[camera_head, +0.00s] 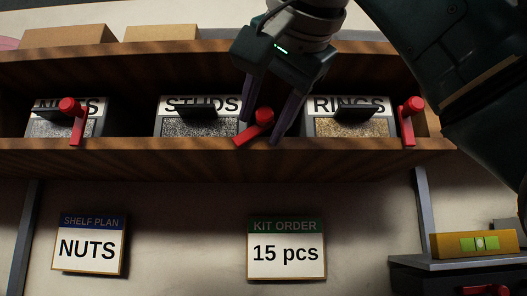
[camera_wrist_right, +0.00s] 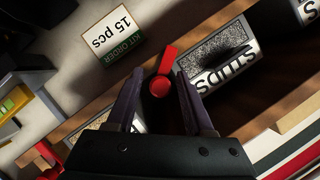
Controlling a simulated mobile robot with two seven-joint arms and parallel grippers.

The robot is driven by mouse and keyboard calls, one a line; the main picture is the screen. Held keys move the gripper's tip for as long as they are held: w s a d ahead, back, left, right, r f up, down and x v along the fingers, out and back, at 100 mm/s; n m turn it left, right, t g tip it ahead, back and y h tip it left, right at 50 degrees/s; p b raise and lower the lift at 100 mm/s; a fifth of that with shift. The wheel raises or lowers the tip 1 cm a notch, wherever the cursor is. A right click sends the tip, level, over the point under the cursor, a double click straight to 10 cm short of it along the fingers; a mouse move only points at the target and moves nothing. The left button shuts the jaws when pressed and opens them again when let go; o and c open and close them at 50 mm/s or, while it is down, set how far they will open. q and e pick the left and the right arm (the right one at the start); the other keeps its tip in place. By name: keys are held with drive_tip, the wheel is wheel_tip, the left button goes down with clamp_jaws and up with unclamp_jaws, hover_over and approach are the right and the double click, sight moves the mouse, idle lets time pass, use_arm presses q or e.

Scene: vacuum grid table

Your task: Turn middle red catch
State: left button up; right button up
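The middle red catch (camera_head: 262,117) is at the right side of the STUDS bin (camera_head: 198,122), on the front of the wooden shelf. Its arm points down and left, tilted, unlike the two outer catches. My right gripper (camera_head: 262,128) is open, with one finger on each side of the catch. In the right wrist view the catch (camera_wrist_right: 161,80) shows between the two spread fingers, with space beside it; I cannot tell whether either finger touches it. My left gripper is not in view.
The NUTS bin (camera_head: 50,128) with its red catch (camera_head: 76,118) is left, and the RINGS bin (camera_head: 350,127) with its catch (camera_head: 410,120) is right. Signs NUTS (camera_head: 88,246) and 15 pcs (camera_head: 286,252) hang below. A yellow level (camera_head: 470,245) lies lower right.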

drive_tip(key=c, duration=0.7)
clamp_jaws()
